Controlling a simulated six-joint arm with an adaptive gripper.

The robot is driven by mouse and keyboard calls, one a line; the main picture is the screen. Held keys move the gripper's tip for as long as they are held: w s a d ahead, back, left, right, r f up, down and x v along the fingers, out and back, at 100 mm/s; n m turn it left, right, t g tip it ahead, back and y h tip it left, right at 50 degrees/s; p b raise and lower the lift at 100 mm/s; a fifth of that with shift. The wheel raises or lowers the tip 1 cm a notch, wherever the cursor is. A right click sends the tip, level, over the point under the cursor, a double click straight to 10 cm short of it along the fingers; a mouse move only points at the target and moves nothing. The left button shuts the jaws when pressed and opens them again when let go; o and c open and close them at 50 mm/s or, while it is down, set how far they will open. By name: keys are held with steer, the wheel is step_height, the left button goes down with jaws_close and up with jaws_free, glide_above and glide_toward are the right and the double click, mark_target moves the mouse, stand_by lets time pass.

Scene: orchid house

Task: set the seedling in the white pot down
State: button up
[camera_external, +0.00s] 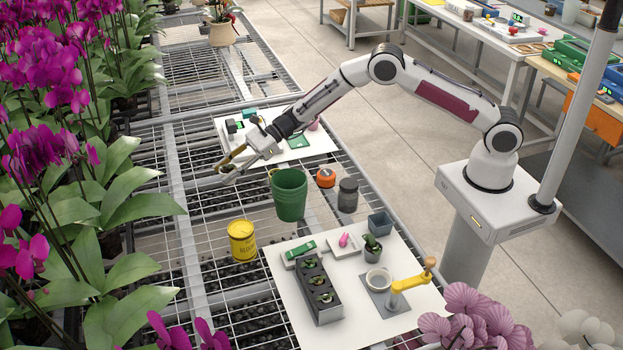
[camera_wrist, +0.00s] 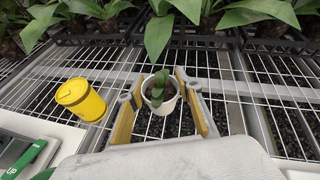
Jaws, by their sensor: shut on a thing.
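My gripper (camera_external: 231,166) is stretched out over the wire bench, pointing toward the orchids. In the wrist view its two yellow-padded fingers (camera_wrist: 158,112) are shut on the white pot (camera_wrist: 159,106). The pot is small, with dark filling, and a green seedling (camera_wrist: 157,86) stands in it. The fingers hold it at both sides, with wire mesh behind it. In the external view I cannot make out the held pot clearly, nor can I tell its height over the mesh.
A yellow tin (camera_external: 242,241) and a green bucket (camera_external: 289,195) stand near my gripper. Orchid leaves (camera_external: 130,200) overhang the left side. Bare mesh lies between.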

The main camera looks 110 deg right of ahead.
steer(key=s+a+r, duration=0.5)
steer(key=s+a, duration=0.5)
steer(key=s, duration=0.3)
steer(key=s+a+r+y, duration=0.1)
steer(key=s+a+r, duration=0.4)
steer(key=s+a, duration=0.6)
steer(key=shift+s+r+n, duration=0.2)
steer(key=shift+s+n, duration=0.2)
steer(key=shift+s, duration=0.85)
